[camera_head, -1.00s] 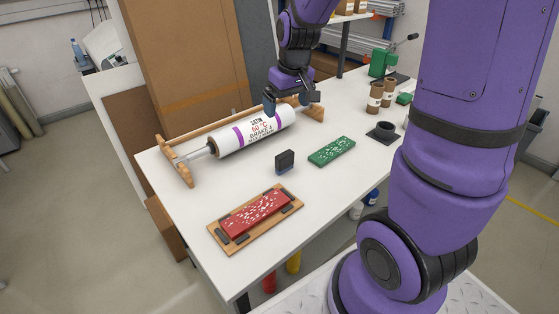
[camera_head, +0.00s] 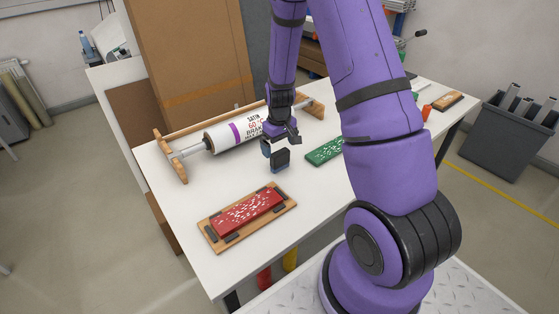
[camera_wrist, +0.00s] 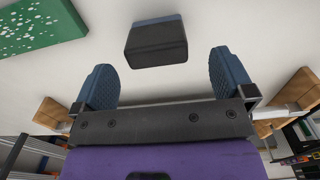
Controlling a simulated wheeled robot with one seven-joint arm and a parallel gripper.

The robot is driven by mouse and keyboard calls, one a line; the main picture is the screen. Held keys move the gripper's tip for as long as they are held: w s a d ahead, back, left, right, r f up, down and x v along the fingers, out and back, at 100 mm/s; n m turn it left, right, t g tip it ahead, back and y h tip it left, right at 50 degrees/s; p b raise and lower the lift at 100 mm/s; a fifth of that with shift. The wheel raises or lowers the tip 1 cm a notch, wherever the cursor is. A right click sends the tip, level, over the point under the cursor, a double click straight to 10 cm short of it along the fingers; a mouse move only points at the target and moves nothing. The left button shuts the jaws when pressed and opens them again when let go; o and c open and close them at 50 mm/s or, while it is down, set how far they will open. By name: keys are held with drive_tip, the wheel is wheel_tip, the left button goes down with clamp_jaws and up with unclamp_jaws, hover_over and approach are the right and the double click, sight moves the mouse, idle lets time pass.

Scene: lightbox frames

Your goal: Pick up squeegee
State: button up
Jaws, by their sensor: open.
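The squeegee (camera_head: 281,160) is a small dark block with a blue edge, standing on the white table. In the wrist view the squeegee (camera_wrist: 156,42) shows at the top, in line with the gap between my two blue fingers and beyond their tips. My gripper (camera_head: 277,144) is open, close behind the squeegee in the head view. In the wrist view my gripper (camera_wrist: 163,75) has nothing between its fingers. The squeegee is not touched by the fingers in the wrist view.
A labelled roll (camera_head: 232,135) on a wooden stand lies behind. A green patterned plate (camera_head: 322,151) is to the right, partly hidden by my arm. A red plate (camera_head: 247,209) on a wooden board (camera_head: 212,228) lies in front. A grey bin (camera_head: 505,140) stands on the floor at right.

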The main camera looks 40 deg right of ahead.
sight(280, 160)
drive_tip(key=shift+w+d+f, duration=0.1)
drive_tip(key=shift+w+f, duration=0.05)
drive_tip(key=shift+f, duration=1.65)
drive_tip(key=shift+w+d+f, duration=0.1)
drive_tip(key=shift+f, duration=1.7)
drive_tip(key=c, duration=1)
